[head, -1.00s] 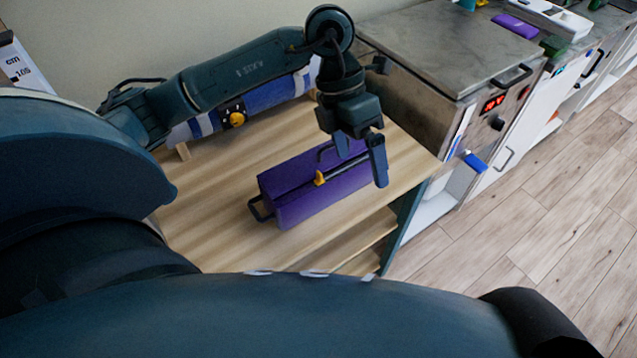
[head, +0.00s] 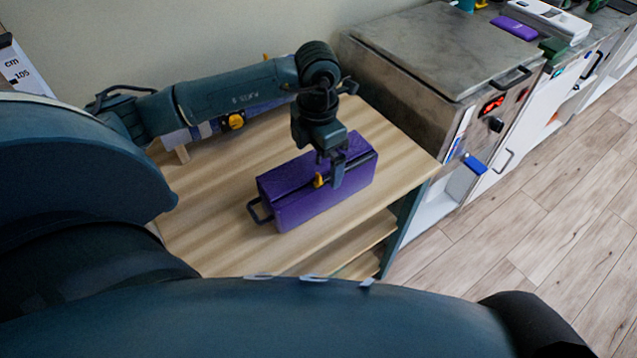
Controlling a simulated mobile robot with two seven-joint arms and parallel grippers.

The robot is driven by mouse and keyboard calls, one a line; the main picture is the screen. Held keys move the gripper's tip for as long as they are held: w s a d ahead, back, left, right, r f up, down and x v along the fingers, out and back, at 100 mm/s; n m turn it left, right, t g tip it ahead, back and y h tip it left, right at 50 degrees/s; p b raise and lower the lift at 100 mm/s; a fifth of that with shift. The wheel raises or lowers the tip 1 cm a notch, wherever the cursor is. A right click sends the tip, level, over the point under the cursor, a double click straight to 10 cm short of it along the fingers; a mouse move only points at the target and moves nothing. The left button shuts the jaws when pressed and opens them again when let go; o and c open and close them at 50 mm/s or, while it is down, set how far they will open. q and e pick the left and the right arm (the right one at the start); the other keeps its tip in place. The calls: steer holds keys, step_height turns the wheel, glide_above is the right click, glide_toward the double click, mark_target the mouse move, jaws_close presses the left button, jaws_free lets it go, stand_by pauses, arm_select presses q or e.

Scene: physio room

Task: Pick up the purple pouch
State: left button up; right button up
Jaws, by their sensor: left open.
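The purple pouch (head: 300,207) is a box-shaped bag with a dark zip strip, a yellow pull and a dark loop handle at its left end. It lies on the wooden table top (head: 215,225). My left gripper (head: 335,174) is open and points down over the right half of the pouch. One finger overlaps the pouch's top near the yellow pull. I cannot tell whether it touches, and the far finger is partly hidden. My right gripper is not in view.
A blue and white roll (head: 206,129) with a yellow knob lies behind my left arm. A metal-topped cabinet (head: 440,48) stands right of the table. A flat purple item (head: 514,28) lies farther along the counter. The table is clear left of the pouch.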

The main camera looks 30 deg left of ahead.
mark_target(317, 166)
arm_select(q)
steer(key=shift+f, duration=1.5)
steer(key=shift+c, duration=0.2)
steer(key=shift+a, duration=0.1)
steer(key=c, duration=1.5)
steer(key=shift+o, duration=0.2)
